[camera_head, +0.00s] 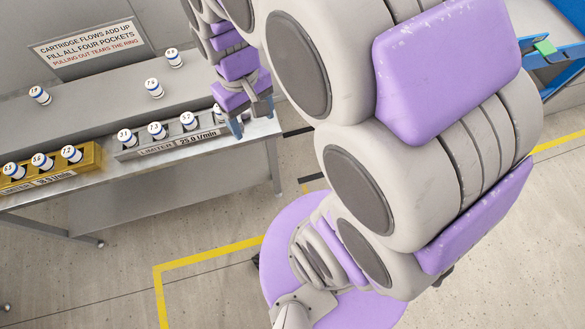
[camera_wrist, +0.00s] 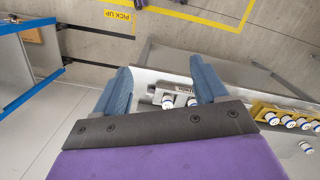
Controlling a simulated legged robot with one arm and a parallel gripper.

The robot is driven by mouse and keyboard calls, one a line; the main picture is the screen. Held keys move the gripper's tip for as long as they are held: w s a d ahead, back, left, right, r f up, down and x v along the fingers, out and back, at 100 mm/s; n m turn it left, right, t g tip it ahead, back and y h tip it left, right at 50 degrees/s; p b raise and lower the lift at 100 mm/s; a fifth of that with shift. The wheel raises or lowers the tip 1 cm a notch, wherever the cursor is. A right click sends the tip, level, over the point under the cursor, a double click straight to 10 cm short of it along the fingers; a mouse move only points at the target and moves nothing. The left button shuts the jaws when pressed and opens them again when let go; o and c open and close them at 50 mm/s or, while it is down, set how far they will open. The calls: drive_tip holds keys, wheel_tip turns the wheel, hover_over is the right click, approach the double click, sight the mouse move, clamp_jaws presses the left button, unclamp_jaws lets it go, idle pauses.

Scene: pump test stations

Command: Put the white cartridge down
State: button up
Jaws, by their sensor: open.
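Several white cartridges with blue bands are in view; I cannot tell which one the task means. My gripper (camera_head: 238,122) is at the block's right end, fingers pointing down. In the wrist view my gripper (camera_wrist: 162,88) is open, its blue fingers wide apart. Between them, beyond the dark palm edge, part of the grey block and two cartridges (camera_wrist: 168,101) (camera_wrist: 192,102) show. Whether a finger touches a cartridge is not clear. The block's right end is hidden by my gripper.
A gold block (camera_head: 88,158) with several cartridges stands at the bench's left. A sign (camera_head: 88,42) is behind. A blue-framed table (camera_head: 565,55) is far right.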

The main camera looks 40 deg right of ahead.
drive_tip(key=s, duration=1.5)
drive_tip(key=shift+a+r+m+g, duration=0.3)
drive_tip(key=shift+r+m, duration=0.05)
drive_tip(key=shift+m, duration=0.05)
